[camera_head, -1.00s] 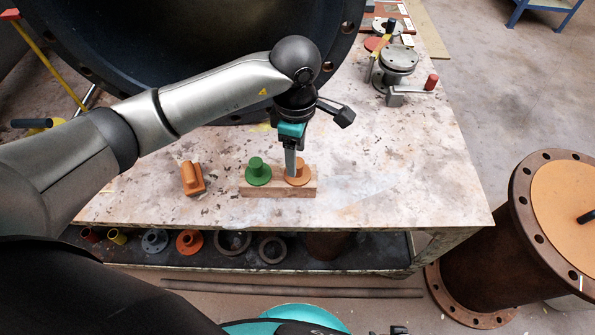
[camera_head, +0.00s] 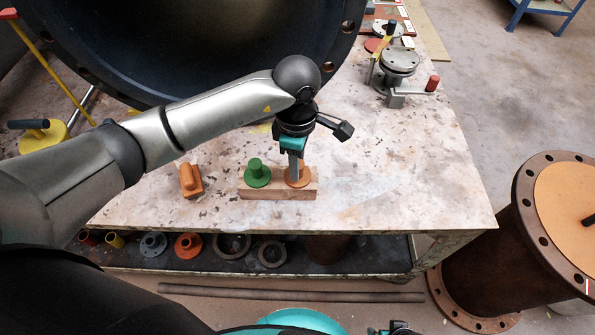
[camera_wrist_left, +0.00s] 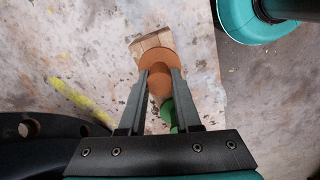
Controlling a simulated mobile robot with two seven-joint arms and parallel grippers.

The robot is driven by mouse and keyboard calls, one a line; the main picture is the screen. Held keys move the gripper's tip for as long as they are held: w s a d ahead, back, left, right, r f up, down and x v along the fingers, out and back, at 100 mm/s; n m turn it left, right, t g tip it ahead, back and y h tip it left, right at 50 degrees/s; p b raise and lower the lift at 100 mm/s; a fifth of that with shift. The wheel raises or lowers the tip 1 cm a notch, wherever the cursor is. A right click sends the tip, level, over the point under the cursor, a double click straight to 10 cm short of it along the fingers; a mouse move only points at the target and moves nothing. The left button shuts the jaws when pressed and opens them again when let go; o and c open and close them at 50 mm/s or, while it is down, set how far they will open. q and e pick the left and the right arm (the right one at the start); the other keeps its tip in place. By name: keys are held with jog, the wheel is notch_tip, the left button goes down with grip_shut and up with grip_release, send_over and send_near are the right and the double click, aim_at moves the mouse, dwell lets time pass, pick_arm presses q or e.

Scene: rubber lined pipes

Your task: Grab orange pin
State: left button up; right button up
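The green pin (camera_wrist_left: 169,110) shows partly behind the right finger.
An orange block-like part (camera_head: 190,180) lies left of the wooden block. A large dark pipe (camera_head: 200,40) fills the back left. A grey flanged valve (camera_head: 398,62) stands at the back right. The table (camera_head: 410,170) is clear right of the block.

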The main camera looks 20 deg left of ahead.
pick_arm(q)
grip_shut()
jog(key=shift+r, duration=0.15)
